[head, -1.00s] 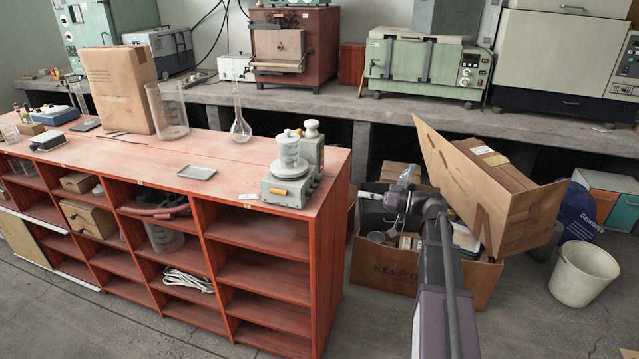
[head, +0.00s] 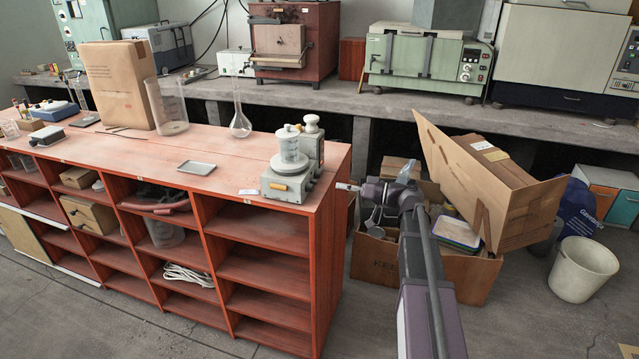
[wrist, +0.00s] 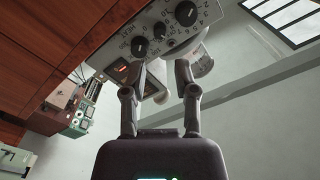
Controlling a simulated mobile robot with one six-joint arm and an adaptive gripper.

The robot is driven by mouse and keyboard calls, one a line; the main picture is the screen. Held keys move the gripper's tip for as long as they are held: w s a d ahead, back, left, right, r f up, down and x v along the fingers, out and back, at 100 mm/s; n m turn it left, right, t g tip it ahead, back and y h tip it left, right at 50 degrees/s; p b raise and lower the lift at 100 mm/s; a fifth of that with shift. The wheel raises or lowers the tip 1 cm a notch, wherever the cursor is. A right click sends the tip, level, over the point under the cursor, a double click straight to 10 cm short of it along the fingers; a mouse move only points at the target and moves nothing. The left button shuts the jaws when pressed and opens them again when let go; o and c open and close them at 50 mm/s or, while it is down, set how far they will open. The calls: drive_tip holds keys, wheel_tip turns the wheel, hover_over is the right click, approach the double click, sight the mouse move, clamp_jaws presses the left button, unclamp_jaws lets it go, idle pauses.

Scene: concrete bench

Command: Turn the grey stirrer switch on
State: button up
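In the wrist view, a light panel (wrist: 165,15) with dark knobs, a number scale and "HEAT" lettering lies beyond my fingertips. A dark recess with an orange part (wrist: 121,70) shows left of my fingers; I cannot tell whether it is the switch. My gripper (head: 346,187) is right of the stirrer, apart from it. In the wrist view my gripper (wrist: 162,66) has its fingers spread and empty.
The unit's top (head: 220,150) is mostly clear near the stirrer. A small metal tray (head: 197,167), a flask (head: 240,122) and a large beaker (head: 168,105) stand further left. Cardboard boxes (head: 490,185) lie right of the unit, beyond my arm.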

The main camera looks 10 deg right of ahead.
sight(314, 182)
drive_tip(key=shift+x, duration=3.7)
clamp_jaws()
